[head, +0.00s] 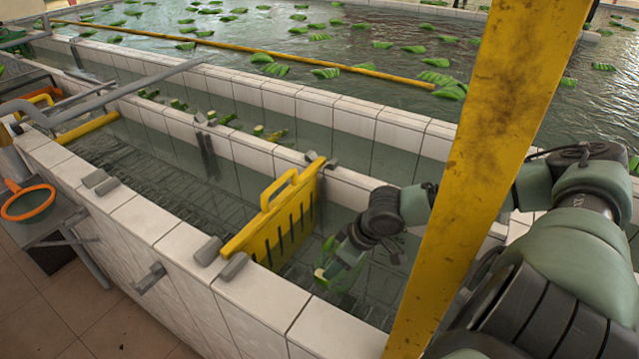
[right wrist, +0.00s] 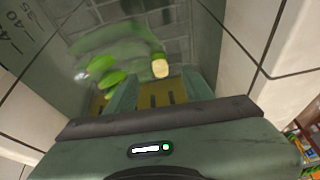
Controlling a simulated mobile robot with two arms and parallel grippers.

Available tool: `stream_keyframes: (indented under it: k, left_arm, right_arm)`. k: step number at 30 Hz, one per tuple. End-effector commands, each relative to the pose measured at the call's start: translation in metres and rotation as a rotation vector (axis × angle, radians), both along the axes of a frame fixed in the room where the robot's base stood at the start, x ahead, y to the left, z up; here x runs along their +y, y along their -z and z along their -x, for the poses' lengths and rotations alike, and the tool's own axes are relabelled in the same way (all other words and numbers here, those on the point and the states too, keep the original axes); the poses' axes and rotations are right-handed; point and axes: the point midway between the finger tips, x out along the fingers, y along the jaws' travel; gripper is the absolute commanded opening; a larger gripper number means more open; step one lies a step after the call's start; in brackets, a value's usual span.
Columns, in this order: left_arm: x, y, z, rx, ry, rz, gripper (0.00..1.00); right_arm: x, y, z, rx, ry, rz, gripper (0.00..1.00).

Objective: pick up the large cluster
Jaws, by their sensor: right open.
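A green banana cluster (right wrist: 125,48) lies in the water of the near channel, partly blurred in the right wrist view. Its pale cut stem end (right wrist: 160,69) shows between and just beyond the fingertips of my right gripper (right wrist: 160,88). In the head view, part of the cluster (head: 320,274) shows beside my right gripper (head: 338,266), which reaches down into the channel right of the yellow slotted gate. The right gripper is open, with no grip on the cluster visible. The gripper hides part of the cluster in the head view. My left gripper is not in view.
The yellow gate (head: 285,222) stands across the channel close to the right gripper. White tiled walls (head: 185,240) border the channel. A yellow post (head: 490,130) stands before my right arm. Small green clusters (head: 270,134) float in the middle channel, many more in the far pool.

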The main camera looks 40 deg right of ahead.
Motion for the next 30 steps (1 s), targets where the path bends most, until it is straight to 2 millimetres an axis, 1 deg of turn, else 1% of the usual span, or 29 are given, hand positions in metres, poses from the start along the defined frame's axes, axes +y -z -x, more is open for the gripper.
stream_keyframes:
  k: [1, 3, 6, 8, 11, 15, 18, 22, 28, 29, 30]
  left_arm:
    - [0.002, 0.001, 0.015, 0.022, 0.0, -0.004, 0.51]
    - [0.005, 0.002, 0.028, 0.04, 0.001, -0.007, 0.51]
    - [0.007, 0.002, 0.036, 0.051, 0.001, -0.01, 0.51]
    - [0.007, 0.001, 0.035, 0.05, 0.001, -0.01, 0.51]
    - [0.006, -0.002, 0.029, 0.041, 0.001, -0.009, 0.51]
    - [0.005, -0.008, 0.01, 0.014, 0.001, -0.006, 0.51]
    - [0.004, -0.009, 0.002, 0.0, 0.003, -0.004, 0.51]
    - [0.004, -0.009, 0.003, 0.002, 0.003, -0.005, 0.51]
    - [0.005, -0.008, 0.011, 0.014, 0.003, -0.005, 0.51]
    - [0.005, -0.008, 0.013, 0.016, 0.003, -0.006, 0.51]
    - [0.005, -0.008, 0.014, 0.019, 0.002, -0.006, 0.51]
  right_arm:
    - [0.002, 0.007, 0.0, 0.006, 0.003, -0.006, 0.52]
    - [0.003, 0.013, -0.003, 0.006, 0.003, -0.007, 0.52]
    - [0.004, 0.018, -0.007, 0.003, 0.002, -0.005, 0.52]
    - [0.004, 0.021, -0.009, 0.003, 0.002, -0.003, 0.52]
    - [0.006, 0.027, -0.014, 0.001, 0.003, -0.005, 0.52]
    - [0.009, 0.042, -0.025, 0.001, 0.003, -0.007, 0.52]
    - [0.01, 0.055, -0.03, 0.001, 0.002, -0.004, 0.52]
    - [0.011, 0.064, -0.033, 0.002, 0.0, -0.002, 0.52]
    - [0.011, 0.065, -0.033, 0.001, 0.0, -0.001, 0.52]
    - [0.011, 0.064, -0.033, 0.001, 0.0, -0.001, 0.49]
    - [0.011, 0.064, -0.033, 0.001, -0.001, 0.0, 0.38]
